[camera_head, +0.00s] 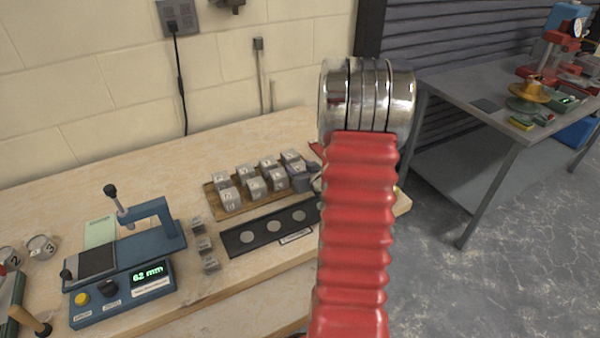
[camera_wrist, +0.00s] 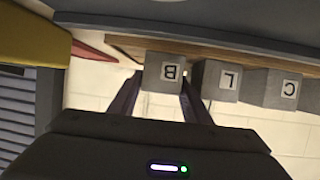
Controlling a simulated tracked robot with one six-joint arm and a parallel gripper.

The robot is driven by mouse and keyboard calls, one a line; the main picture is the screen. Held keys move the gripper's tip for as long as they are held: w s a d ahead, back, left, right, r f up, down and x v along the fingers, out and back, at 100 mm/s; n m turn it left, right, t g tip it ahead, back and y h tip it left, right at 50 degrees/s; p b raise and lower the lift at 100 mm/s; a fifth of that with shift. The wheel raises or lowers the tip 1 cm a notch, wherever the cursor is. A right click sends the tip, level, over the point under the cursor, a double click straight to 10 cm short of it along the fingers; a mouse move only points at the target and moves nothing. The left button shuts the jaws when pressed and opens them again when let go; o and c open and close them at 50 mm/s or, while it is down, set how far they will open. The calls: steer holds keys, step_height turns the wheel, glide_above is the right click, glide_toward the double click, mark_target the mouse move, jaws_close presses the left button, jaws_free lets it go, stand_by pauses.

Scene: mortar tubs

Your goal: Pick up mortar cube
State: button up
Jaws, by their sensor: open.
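Several grey mortar cubes (camera_head: 256,188) with white letter labels stand in rows on a wooden board (camera_head: 212,198). In the wrist view, which looks upside down, cubes marked B (camera_wrist: 165,72), L (camera_wrist: 216,80) and C (camera_wrist: 273,88) show in a row along the board's edge (camera_wrist: 230,57). My gripper (camera_wrist: 162,80) is open, with one dark finger on each side of cube B. The right finger lies in the gap between B and L. I cannot tell whether the fingers touch B. In the head view my red arm hides most of the gripper.
A black plate with three round discs (camera_head: 238,243) lies in front of the board. Small grey blocks (camera_head: 204,245) and a blue measuring device reading 62 mm (camera_head: 120,270) stand to the left. A grey metal table (camera_head: 470,85) with equipment stands at the right.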

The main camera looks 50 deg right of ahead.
mark_target(299, 166)
steer(key=shift+c, duration=0.4)
steer(key=c, duration=0.8)
steer(key=shift+r, duration=0.1)
steer(key=shift+r, duration=4.95)
